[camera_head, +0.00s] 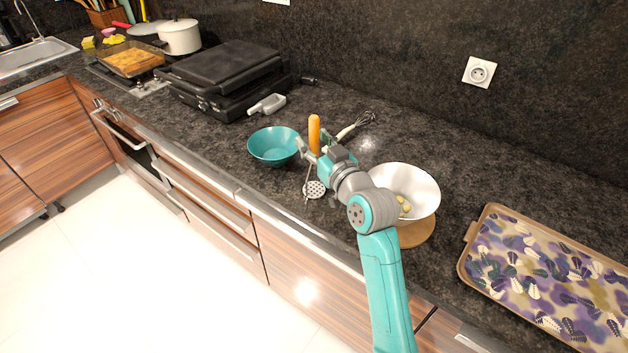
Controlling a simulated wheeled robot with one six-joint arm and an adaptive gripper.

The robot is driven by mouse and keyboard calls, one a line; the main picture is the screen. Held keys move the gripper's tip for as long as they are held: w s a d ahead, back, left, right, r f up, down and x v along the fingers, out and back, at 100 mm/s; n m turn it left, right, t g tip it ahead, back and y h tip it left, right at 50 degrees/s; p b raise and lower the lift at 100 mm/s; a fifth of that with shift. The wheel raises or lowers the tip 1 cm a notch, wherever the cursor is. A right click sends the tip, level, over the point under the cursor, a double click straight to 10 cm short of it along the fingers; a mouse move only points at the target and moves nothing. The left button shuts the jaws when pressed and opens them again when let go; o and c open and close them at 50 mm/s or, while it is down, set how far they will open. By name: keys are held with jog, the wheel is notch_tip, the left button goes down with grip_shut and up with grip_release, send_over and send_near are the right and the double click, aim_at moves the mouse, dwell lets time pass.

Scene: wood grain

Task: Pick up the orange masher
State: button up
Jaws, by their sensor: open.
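The orange masher's handle (314,133) stands out above the dark counter, to the right of the teal bowl. Its perforated metal head (315,189) shows lower down, near the front of the counter; part of the shaft between is hidden by my gripper. My gripper (308,151) is open, its fingers close around or beside the lower end of the orange handle. I cannot tell whether they touch it. Nothing is clamped in the fingers.
A teal bowl (262,146) sits just left of my gripper. A whisk (356,126) lies behind it. A patterned tray (483,264) lies far right. A black grill (225,75) stands behind left.

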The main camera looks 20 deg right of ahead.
jog(key=shift+w, duration=0.1)
grip_shut()
